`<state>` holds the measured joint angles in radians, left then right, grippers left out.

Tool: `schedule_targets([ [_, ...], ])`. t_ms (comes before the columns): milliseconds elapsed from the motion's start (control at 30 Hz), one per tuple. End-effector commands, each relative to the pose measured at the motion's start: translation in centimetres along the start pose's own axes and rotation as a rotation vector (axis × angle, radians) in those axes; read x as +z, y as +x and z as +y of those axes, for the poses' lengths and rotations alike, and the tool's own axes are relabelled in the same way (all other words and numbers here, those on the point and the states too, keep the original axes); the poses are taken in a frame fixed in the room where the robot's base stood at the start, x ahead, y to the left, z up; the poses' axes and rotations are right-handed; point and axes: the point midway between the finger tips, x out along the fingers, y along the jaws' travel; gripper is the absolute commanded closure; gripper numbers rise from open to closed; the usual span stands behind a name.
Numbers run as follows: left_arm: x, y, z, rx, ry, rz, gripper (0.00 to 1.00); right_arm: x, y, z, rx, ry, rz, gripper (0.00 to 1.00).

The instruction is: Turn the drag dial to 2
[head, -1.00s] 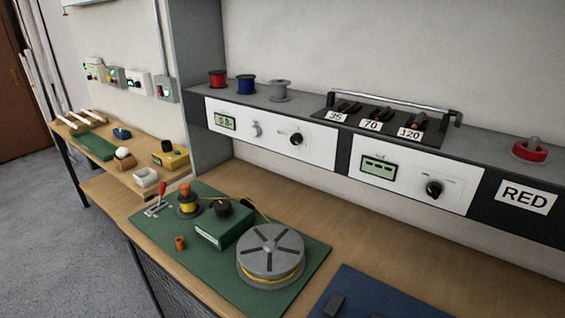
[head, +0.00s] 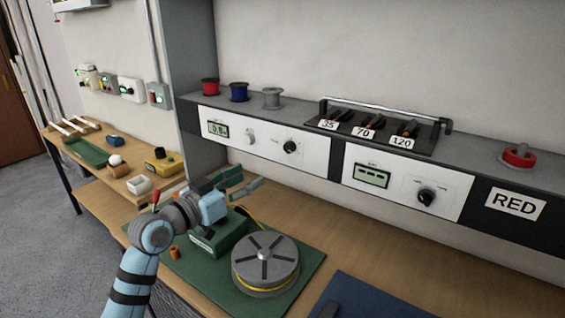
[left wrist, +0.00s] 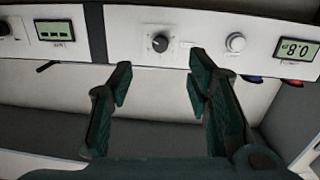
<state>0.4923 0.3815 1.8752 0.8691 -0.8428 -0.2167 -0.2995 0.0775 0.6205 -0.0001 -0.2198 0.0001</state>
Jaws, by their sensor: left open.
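No dial in view carries a readable "drag" label. The green box (head: 222,238) stands on the green mat beside the grey reel (head: 265,258); its black top knob is hidden behind my left gripper (head: 248,184). The gripper is open and empty, above the box in the head view, with its fingers toward the wall panel. In the left wrist view, the panel's black knob (left wrist: 160,42) appears between and beyond the fingertips (left wrist: 158,80), apart from them. A pale knob (left wrist: 235,42) and a display (left wrist: 297,50) sit to its right. My right gripper is not in view.
The green mat (head: 308,282) also bears a small orange cylinder (head: 175,252). A second panel has a display (head: 372,176) and black knob (head: 426,197). A rack (head: 375,132) labelled 35, 70, 120 stands on the shelf.

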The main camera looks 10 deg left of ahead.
Motion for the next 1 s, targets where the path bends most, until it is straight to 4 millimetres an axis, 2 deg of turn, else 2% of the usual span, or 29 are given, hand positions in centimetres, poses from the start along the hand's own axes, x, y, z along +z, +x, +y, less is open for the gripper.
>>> schedule_targets([
  [67, -1.5, 0.7, -0.3, 0.003, -0.003, 0.033, 0.55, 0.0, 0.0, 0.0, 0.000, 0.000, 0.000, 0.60],
  [167, -1.7, 2.2, -0.3, 0.005, -0.008, 0.038, 0.55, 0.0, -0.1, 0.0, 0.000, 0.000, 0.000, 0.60],
  [500, -1.9, 11.8, -0.1, 0.007, -0.006, 0.035, 0.55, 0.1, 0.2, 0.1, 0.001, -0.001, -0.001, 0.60],
  [600, -1.9, 13.4, -0.2, 0.006, -0.004, 0.034, 0.55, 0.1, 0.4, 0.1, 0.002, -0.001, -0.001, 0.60],
  [733, -1.9, 14.5, -0.1, 0.005, -0.003, 0.033, 0.55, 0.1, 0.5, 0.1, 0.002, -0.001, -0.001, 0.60],
  [1000, -1.9, 14.6, -0.1, 0.005, -0.002, 0.032, 0.55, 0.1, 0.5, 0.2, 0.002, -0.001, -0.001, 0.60],
])
